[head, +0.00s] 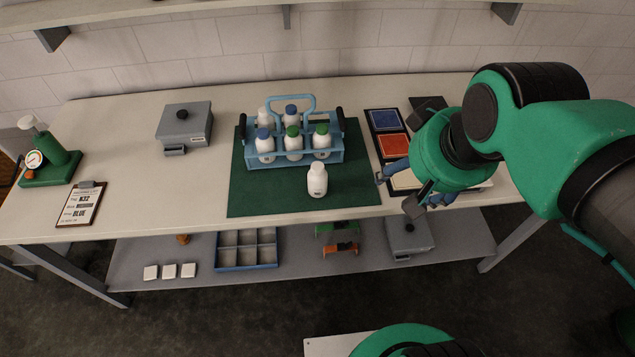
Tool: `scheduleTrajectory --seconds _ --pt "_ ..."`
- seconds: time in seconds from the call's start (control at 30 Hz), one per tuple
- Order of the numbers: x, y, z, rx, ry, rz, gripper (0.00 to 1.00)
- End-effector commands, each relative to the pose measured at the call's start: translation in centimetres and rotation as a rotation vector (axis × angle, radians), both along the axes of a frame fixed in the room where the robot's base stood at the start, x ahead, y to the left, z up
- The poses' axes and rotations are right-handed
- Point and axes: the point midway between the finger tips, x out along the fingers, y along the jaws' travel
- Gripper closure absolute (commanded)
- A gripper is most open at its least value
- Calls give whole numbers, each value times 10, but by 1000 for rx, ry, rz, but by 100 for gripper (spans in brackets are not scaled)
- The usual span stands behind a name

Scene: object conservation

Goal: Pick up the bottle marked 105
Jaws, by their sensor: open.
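Several white bottles stand in a light blue carrier rack (336,157) on a dark green mat (260,200). One white-capped bottle (317,182) stands upright on the mat in front of the rack. Marks on the bottles are too small to read, so I cannot tell which is 105. My gripper (396,192) is open and empty, right of the mat, apart from every bottle.
A lower shelf (205,285) holds a divided tray (247,267).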

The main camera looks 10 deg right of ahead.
Motion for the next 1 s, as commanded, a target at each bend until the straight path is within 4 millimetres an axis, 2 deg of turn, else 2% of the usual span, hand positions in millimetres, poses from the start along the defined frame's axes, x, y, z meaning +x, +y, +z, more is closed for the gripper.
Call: scheduleTrajectory --seconds 0.23,0.47,0.77,1.0 --pt "57 15 6 8 83 10 29" --pt "119 36 -6 12 168 17 29" --pt "192 70 -48 8 278 26 29" --pt "240 100 -101 -2 365 31 29"
